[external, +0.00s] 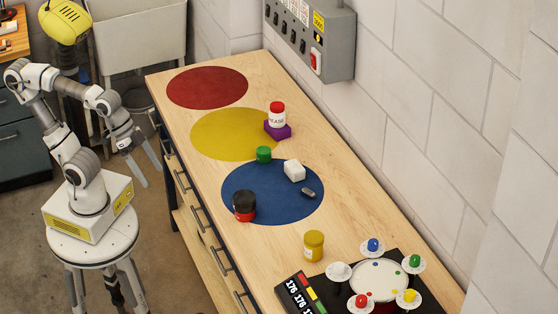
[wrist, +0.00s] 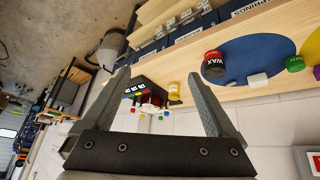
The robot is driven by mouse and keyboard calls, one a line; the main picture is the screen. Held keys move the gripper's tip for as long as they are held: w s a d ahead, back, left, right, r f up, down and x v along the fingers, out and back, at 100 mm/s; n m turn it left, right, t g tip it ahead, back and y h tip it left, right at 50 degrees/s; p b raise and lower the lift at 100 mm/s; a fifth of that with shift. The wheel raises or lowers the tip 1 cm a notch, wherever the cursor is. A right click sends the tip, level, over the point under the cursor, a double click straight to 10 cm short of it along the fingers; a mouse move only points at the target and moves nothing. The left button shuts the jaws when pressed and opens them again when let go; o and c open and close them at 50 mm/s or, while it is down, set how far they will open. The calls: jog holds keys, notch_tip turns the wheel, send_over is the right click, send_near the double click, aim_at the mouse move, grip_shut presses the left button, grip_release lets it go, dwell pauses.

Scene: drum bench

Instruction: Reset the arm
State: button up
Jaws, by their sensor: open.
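My gripper (external: 152,176) hangs in the air off the bench's left edge, beside the wooden bench (external: 165,92). Its two fingers are spread and point down and to the right, with nothing between them. In the wrist view the open fingers (wrist: 160,76) frame the far drum set, which is well beyond them. My arm is bent, its elbow raised and its wrist lowered toward the bench side. The gripper touches nothing that I can see.
On the bench are red (external: 207,88), yellow (external: 215,140) and blue (external: 270,210) circles. A white, red-lidded jar (external: 277,118), green jar (external: 263,155), white block (external: 294,170), black-and-red jar (external: 244,206), yellow jar (external: 313,245) and drum set (external: 378,280) stand there.

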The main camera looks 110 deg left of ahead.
jog(key=s, duration=0.2)
jog(key=s+f, duration=0.1)
jog(key=shift+s+d+m+g, duration=0.15)
jog(key=shift+s+m+g, duration=0.15)
jog(key=shift+s+g, duration=0.1)
